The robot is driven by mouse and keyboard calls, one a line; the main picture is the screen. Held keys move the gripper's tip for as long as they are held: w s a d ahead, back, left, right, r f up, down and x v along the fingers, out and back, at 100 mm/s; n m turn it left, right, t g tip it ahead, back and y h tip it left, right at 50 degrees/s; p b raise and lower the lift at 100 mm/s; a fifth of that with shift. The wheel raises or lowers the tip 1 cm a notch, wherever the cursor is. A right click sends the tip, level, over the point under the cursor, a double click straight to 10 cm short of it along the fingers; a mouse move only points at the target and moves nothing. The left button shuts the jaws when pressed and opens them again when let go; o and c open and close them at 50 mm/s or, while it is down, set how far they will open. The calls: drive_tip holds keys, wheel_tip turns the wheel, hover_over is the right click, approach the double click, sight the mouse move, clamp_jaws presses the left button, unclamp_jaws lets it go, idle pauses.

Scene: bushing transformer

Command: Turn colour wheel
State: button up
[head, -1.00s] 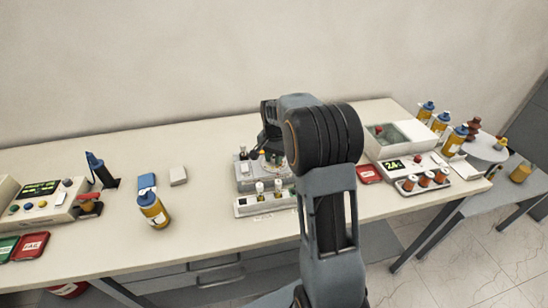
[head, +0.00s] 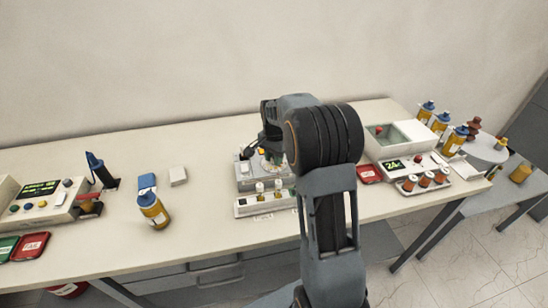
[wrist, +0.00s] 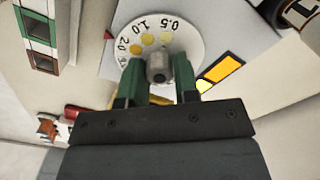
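The colour wheel (wrist: 183,38) is a white disc with printed numbers such as 0.5, 1.0 and 2.0 and round yellowish patches. A grey knob (wrist: 156,66) stands at its middle. My gripper (wrist: 160,70) has its two green fingers on either side of the knob. A thin gap shows between the knob and the right finger; contact on the left cannot be told. In the head view my arm hides most of the wheel, on a light grey instrument (head: 243,172) at the middle of the bench.
A white rack (head: 262,206) with small vials stands in front of the instrument. A red tray (head: 369,174) and a white unit with a display (head: 393,164) lie to the right. Bench between bottle and rack is clear.

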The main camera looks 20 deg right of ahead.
drive_tip(key=o, duration=0.4)
wheel_tip(320, 180, up, 14)
idle(0.7)
drive_tip(key=shift+f, duration=0.15)
drive_tip(key=s+a+f+n+t, duration=0.2)
drive_tip(key=s+a+n, duration=0.3)
drive_tip(key=s, duration=0.6)
drive_tip(key=s+a+f+n+t, duration=0.2)
drive_tip(key=s+a+n, duration=0.3)
drive_tip(key=s, duration=0.6)
drive_tip(key=shift+f+n, duration=0.6)
drive_tip(key=shift+n, duration=0.5)
